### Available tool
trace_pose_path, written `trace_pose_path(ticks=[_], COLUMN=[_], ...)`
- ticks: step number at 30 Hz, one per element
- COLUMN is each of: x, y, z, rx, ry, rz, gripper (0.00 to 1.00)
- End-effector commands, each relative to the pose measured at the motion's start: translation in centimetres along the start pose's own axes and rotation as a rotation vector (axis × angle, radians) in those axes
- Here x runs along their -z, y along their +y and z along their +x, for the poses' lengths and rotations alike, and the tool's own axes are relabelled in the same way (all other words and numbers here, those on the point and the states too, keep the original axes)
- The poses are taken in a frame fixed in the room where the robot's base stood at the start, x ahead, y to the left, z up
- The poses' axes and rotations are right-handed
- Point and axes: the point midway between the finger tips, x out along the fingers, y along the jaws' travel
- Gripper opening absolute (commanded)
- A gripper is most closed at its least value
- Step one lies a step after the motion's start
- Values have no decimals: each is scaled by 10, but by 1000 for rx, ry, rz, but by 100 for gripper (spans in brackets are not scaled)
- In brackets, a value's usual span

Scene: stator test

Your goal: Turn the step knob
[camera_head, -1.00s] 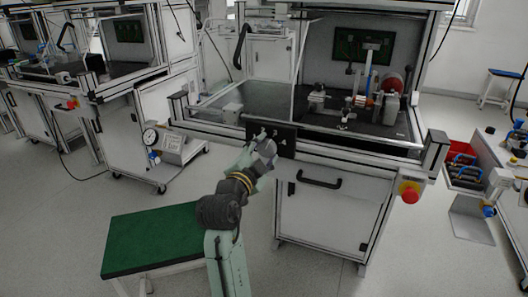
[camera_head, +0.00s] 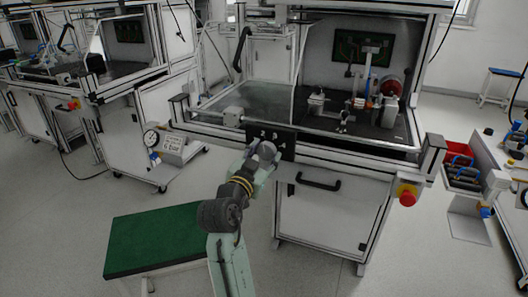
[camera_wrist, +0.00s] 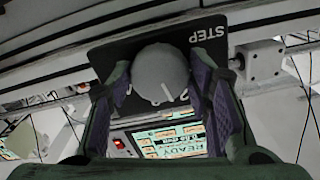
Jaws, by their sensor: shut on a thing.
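The step knob (camera_wrist: 160,78) is a round grey knob with a white pointer line, on a black panel (camera_wrist: 110,58) lettered STEP. In the wrist view, my gripper (camera_wrist: 163,88) has its two purple-padded fingers on either side of the knob, shut on it. The pointer slants down to the right in that view. In the head view, my gripper (camera_head: 262,153) is at the black panel (camera_head: 284,144) on the front of the workstation. White digits show on the panel above the gripper. The knob is hard to make out there.
A lit screen reading READY (camera_wrist: 180,138) shows below the knob in the wrist view. In the head view, a drawer handle (camera_head: 318,182) and red emergency stop (camera_head: 407,195) are to the right. A green-topped stool (camera_head: 150,240) stands at lower left.

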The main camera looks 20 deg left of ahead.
Motion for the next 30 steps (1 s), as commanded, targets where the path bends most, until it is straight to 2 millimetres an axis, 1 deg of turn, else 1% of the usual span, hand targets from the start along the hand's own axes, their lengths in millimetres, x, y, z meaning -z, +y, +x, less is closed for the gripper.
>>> trace_pose_path(ticks=[18,24,30], x=[2,2,1], y=[0,0,0], z=[0,0,0], rx=[-2,0,0], ry=[-3,-2,-3], rz=[-585,-748,-871], gripper=[18,18,18])
